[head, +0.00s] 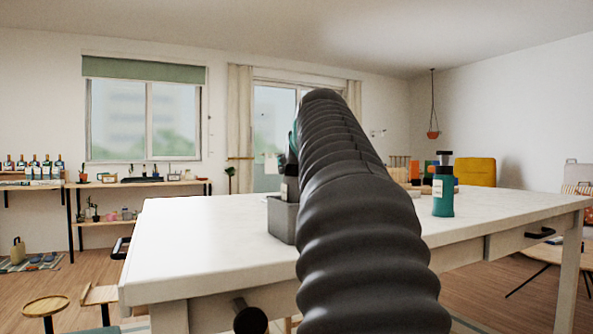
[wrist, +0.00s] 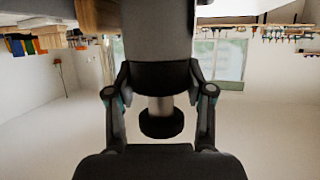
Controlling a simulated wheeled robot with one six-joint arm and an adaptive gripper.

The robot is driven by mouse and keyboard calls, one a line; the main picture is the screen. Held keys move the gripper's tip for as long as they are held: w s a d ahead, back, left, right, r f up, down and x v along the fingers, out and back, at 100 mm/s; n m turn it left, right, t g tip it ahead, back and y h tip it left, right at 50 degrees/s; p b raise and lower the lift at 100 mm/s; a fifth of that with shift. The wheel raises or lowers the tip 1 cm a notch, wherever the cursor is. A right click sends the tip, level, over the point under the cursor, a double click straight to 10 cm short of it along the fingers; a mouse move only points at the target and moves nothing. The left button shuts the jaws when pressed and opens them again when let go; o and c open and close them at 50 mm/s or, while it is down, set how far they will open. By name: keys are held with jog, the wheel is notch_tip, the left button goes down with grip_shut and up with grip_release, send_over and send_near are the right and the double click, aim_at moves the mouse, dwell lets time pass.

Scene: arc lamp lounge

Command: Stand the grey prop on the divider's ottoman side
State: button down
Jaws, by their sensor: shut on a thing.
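In the wrist view, which is upside down, my gripper (wrist: 159,78) is shut on the grey prop (wrist: 155,30). The prop has a grey body, a dark collar between the fingertips, and a pale stem with a black round end towards the palm. Its far end runs out of the top of the picture. I cannot make out the divider or the ottoman with certainty.
A white table (head: 190,240) fills the middle. A teal bottle (head: 443,192) stands right of my arm. The table's left part is clear. A yellow chair (head: 476,171) is behind.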

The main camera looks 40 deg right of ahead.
jog(key=c, duration=0.9)
grip_release()
jog(key=shift+f, duration=0.15)
jog(key=o, duration=0.5)
jog(key=shift+r, duration=0.35)
jog(key=v, duration=1.2)
jog(key=shift+s+f, duration=0.1)
jog(key=shift+f, duration=0.05)
